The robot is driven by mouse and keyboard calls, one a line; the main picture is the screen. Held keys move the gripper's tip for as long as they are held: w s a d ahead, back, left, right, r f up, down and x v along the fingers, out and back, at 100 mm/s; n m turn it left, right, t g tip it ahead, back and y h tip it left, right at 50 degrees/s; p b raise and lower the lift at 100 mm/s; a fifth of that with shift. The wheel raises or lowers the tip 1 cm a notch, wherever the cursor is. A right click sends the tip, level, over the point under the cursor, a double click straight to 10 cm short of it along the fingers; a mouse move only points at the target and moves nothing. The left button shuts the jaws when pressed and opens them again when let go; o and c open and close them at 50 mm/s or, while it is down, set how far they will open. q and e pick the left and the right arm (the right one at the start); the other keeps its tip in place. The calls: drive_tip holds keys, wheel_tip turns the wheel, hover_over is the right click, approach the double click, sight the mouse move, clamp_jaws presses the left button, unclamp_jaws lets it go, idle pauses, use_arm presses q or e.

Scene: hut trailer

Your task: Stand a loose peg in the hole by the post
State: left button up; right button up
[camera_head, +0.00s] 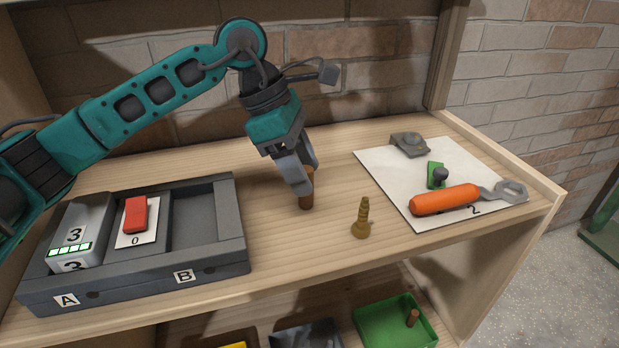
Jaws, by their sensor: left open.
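A brown cylindrical peg (307,201) stands upright on the wooden shelf, right of the grey box. My left gripper (305,185) points down at it, open, with its fingers around or just beside the peg's upper part; I cannot tell if they touch it. A brass-brown turned piece (361,220), wide at the base and narrow at the top, stands to its right and may be the post. Another brown peg (412,317) is in a green tray (371,326) on the lower level. I cannot make out a peg hole by a post. My right gripper is not in view.
The grey box (222,215) at left holds a grey block (84,222) and a red block (135,214). At right, a white sheet (385,165) carries an orange-handled wrench (445,200), a green part (436,173) and a grey part (409,144). The brick wall stands behind.

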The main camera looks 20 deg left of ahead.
use_arm(q)
drive_tip(key=p+v, duration=0.1)
drive_tip(key=v, duration=0.8)
drive_tip(key=shift+f, duration=0.1)
